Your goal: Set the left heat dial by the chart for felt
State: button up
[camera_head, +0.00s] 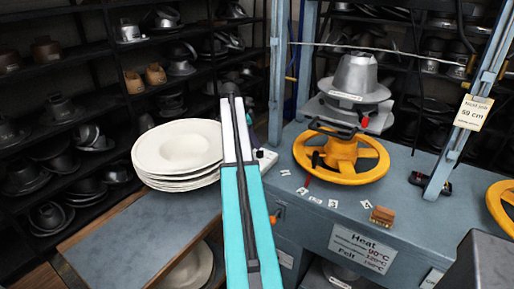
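The chart (365,248) is a white plate on the front of the grey-blue press bench. It reads "Heat", with lines that look like 90°C and 120°C, and a Felt line that looks like 150°C. Small white marks (315,200) lie on the bench top below the left yellow handwheel, near a thin red pointer-like piece (307,182). I cannot tell whether these belong to the left heat dial, and its setting is not readable. My teal and white arm crosses the middle and hides part of the bench's left end. I cannot make out my gripper's fingers.
The yellow handwheel (341,155) stands under the grey metal hat form (354,80). A stack of cream hat bodies (178,150) sits left of my arm. A small brown block (382,216) lies on the bench. Blue posts and a hanging "59 cm" tag (473,112) stand right.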

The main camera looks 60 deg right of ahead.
jog(key=b+v, duration=0.1)
jog(key=v, duration=0.8)
jog(key=shift+w+r, duration=0.1)
dwell(0.3)
